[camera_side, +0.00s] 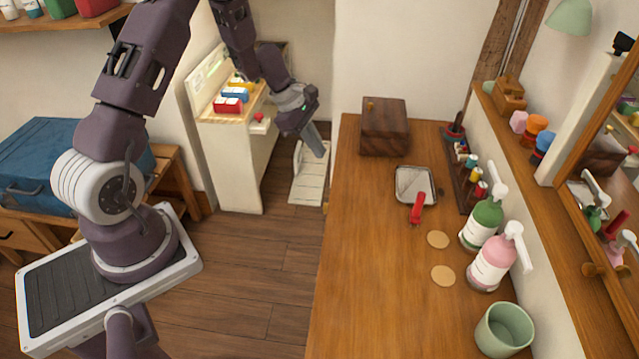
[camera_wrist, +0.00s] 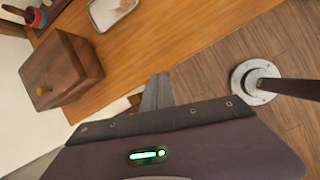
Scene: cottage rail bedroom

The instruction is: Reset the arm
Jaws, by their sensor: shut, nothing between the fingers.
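My gripper (camera_side: 316,143) is shut with nothing between its fingers. In the side view it hangs in the air at the far left corner of the wooden table, pointing down, with the floor and a pale slatted board behind it. In the wrist view the closed fingers of my gripper (camera_wrist: 158,92) show beside the table's edge, over the floor. My arm bends over from its base at the left of the side view.
A blue case (camera_side: 45,165) lies at left. Open floor (camera_side: 262,262) lies between.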

